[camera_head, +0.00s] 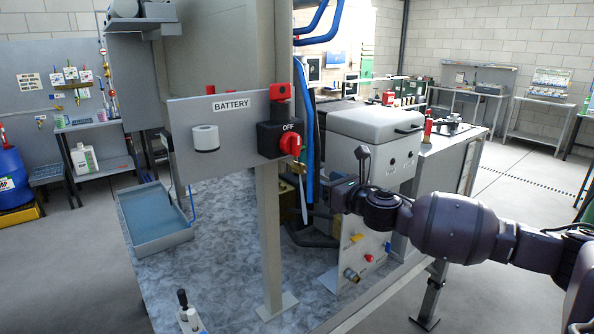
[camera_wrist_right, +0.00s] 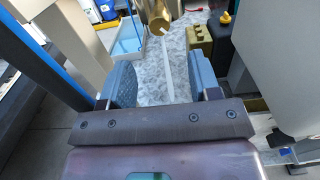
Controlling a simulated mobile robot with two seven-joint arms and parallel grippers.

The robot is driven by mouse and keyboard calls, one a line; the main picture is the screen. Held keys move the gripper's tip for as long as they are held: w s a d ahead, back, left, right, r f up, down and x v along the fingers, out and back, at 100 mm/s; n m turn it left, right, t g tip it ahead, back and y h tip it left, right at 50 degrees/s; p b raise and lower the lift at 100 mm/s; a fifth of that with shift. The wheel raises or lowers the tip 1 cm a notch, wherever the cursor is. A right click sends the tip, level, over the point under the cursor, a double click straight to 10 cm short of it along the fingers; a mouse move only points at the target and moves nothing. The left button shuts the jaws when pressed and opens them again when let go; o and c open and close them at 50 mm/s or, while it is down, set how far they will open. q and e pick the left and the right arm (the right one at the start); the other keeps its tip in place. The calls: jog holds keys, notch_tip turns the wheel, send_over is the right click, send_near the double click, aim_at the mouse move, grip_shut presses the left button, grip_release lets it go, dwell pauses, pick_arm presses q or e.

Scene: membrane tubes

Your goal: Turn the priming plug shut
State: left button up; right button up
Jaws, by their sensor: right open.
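My right gripper (camera_wrist_right: 160,75) is open, its two blue-grey fingers apart with nothing between them. In the head view the right hand (camera_head: 344,196) reaches in from the right, beside the grey case. A brass cylindrical fitting (camera_wrist_right: 155,16) lies beyond the fingertips in the right wrist view, cut by the top edge. A thin pale strip (camera_wrist_right: 174,72) runs from it toward the gap between the fingers; it also shows in the head view (camera_head: 303,204). I cannot tell for certain which part is the priming plug. My left gripper is out of view.
A grey panel marked BATTERY carries a red OFF switch (camera_head: 291,144) on a post (camera_head: 270,235). Blue pipes (camera_head: 309,150) run down behind it. A grey case (camera_head: 378,140) stands behind the right hand. A blue tray (camera_head: 160,220) lies at left on the mottled top (camera_head: 225,285).

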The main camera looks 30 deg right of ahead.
aim_at(303, 171)
jog(key=w, duration=0.3)
jog(key=w+p, duration=0.1)
jog(key=w, duration=0.2)
jog(key=w+p, duration=0.1)
jog(key=w, duration=0.3)
jog(key=shift+a, duration=0.4)
jog(key=c, duration=0.9)
